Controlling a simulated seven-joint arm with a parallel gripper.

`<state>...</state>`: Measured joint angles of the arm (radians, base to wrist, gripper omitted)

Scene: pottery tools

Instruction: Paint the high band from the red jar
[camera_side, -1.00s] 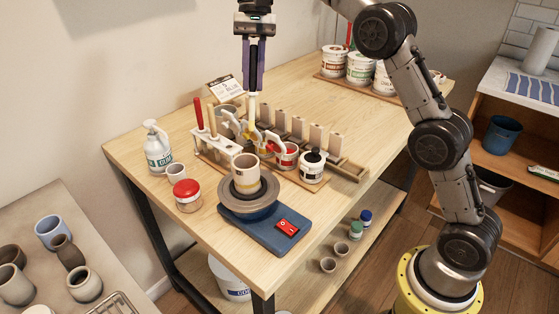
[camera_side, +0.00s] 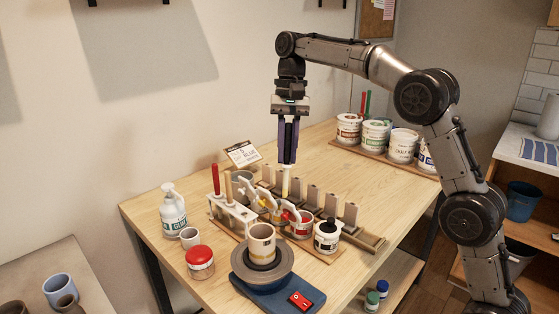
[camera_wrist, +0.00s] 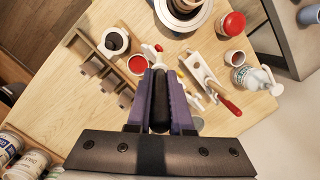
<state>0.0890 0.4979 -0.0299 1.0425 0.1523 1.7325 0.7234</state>
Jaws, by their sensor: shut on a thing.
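My gripper (camera_side: 288,160) is shut on a slim tool with a pale yellow shaft (camera_side: 286,182), held upright, pointing down. In the wrist view my gripper (camera_wrist: 160,82) has a dark piece (camera_wrist: 160,105) between its fingers. The tool's lower tip is hard to make out against the clutter. The open red jar (camera_side: 300,224) is just below and right of the tool; it also shows in the wrist view (camera_wrist: 138,65). The cream cup (camera_side: 262,238) stands upright on the round wheel (camera_side: 283,266), with a yellowish band low on its wall.
A black-topped white jar (camera_side: 327,238) stands right of the red jar. A tool rack (camera_side: 232,209) with red and wooden handles is to the left. A red-lidded jar (camera_side: 200,263), small cup (camera_side: 190,238) and pump bottle (camera_side: 172,212) stand further left. A row of wooden blocks (camera_side: 312,197) is behind.

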